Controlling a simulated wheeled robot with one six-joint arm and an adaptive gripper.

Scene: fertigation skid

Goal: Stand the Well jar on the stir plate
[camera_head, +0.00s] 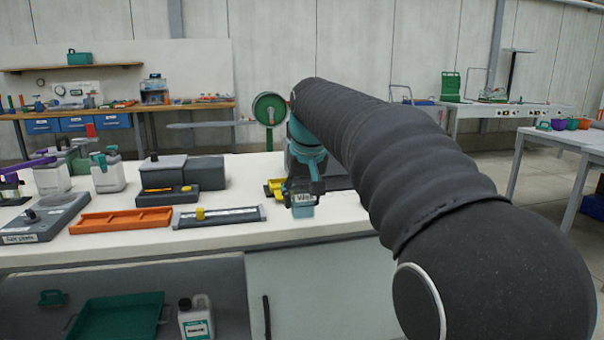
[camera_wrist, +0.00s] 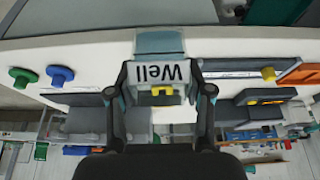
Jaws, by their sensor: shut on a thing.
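The Well jar (camera_head: 303,208) is a small pale-teal jar with a white "Well" label. It shows over the front part of the white bench, right of centre in the head view. In the wrist view the jar (camera_wrist: 160,43) sits between the fingers, its label upside down. My gripper (camera_head: 303,188) is shut on it; both fingers also show in the wrist view (camera_wrist: 159,88). The stir plate (camera_head: 45,215) is a flat grey unit with a dark knob and a front label, at the bench's left end, well apart from the jar. Its top looks bare.
An orange tray (camera_head: 120,220) and a grey tray with a yellow knob (camera_head: 218,217) lie between the stir plate and my gripper. Behind them stand a dark grey box unit (camera_head: 182,174) and white jugs (camera_head: 107,178). A green round gauge (camera_head: 269,108) rises behind the bench.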

